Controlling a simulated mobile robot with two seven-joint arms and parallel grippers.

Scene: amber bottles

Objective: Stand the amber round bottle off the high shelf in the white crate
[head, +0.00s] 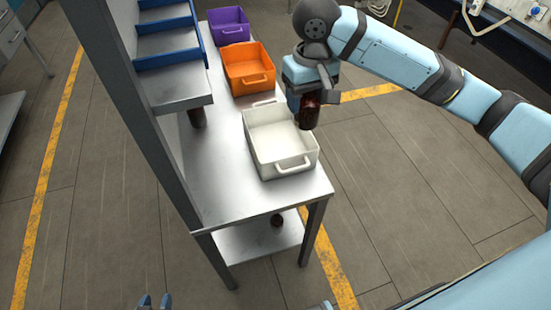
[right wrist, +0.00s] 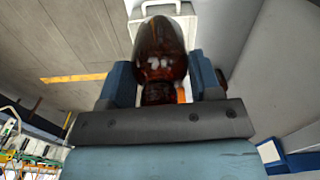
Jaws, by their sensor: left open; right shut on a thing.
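The amber round bottle (head: 310,112) is in my right gripper (head: 303,97), at the right rim of the white crate (head: 263,157) in the head view. The bottle looks roughly upright, and I cannot tell its exact height over the crate. In the right wrist view the fingers are shut on the bottle (right wrist: 160,48), one on each side of its neck end. Part of the white crate (right wrist: 203,10) shows beyond the bottle at the top. My left gripper (head: 155,300) shows only its open fingertips at the bottom edge of the head view.
An orange crate (head: 248,72) and a purple crate (head: 228,27) stand behind the white one on the metal table (head: 225,185). A grey post and high shelf (head: 180,90) rise at left. Dark bottles show under the high shelf (head: 197,117) and on the lower shelf (head: 277,220).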

